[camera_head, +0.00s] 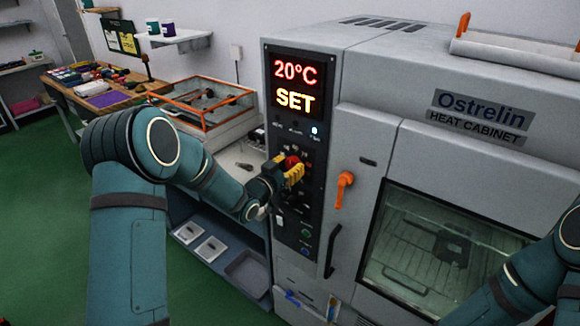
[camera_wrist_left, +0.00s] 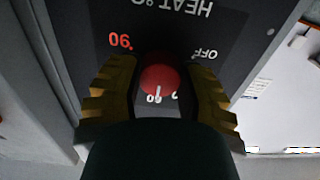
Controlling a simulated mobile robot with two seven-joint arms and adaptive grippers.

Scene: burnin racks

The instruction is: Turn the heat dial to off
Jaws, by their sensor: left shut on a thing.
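The red heat dial (camera_head: 291,162) sits on the black control panel of the heat cabinet. My left gripper (camera_head: 289,172) is at the dial, its yellow fingers shut around it. In the left wrist view, which is upside down, the round red dial (camera_wrist_left: 160,78) lies between the two ribbed fingers of my left gripper (camera_wrist_left: 160,92). The dial's white mark points down in that picture, toward a partly hidden number. The OFF label (camera_wrist_left: 204,53) is to the right and a red 90 (camera_wrist_left: 120,41) to the left. The display (camera_head: 296,86) reads 20°C SET. My right gripper is out of view.
The grey heat cabinet (camera_head: 400,75) has an orange handle (camera_head: 344,189) and a black handle (camera_head: 332,251) right of the panel. Its glass door (camera_head: 440,250) looks closed. A bench with an orange-framed box (camera_head: 204,101) stands left. My right arm is at the right edge.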

